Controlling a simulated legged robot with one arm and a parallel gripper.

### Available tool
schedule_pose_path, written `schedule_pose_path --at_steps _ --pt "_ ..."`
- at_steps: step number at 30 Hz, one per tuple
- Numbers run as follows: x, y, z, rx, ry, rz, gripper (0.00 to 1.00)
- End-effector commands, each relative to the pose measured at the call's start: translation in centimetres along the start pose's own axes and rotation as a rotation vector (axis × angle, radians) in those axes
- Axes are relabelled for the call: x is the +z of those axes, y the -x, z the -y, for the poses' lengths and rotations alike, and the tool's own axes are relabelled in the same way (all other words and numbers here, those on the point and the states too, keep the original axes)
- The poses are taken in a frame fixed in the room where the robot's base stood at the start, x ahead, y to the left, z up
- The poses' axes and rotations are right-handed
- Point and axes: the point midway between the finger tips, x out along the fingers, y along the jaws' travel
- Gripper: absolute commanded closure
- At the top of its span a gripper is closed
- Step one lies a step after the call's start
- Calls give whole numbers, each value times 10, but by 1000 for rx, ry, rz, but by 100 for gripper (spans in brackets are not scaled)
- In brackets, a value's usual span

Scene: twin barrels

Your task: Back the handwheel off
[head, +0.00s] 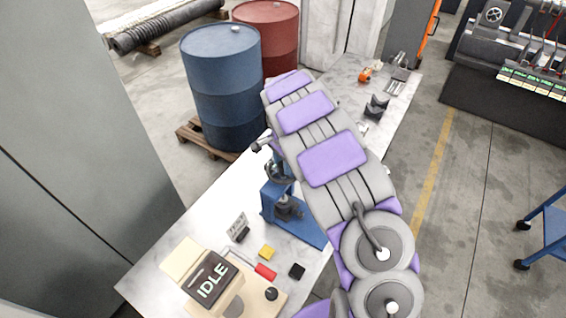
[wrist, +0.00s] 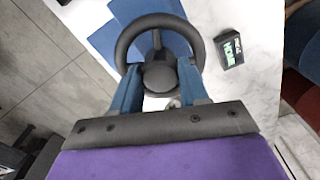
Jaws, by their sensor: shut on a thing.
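The black handwheel (wrist: 124,43) fills the upper middle of the wrist view, a ring with a spoke and a round hub. The blue fingers of my gripper (wrist: 160,84) reach to it, one on each side of the hub, and are shut on it. In the head view the handwheel (head: 275,172) sits on top of a blue press-like fixture (head: 268,203) on the white bench, partly hidden by my arm. My gripper's fingertips are hard to make out there.
A blue barrel (head: 225,90) and a red barrel (head: 275,35) stand behind.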

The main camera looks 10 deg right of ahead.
Motion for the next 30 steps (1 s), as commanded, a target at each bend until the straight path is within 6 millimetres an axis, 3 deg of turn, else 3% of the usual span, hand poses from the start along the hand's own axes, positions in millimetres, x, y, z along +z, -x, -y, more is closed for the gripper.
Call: schedule_pose_path --at_steps 30 --pt "0 -1 -1 -1 885 1 86"
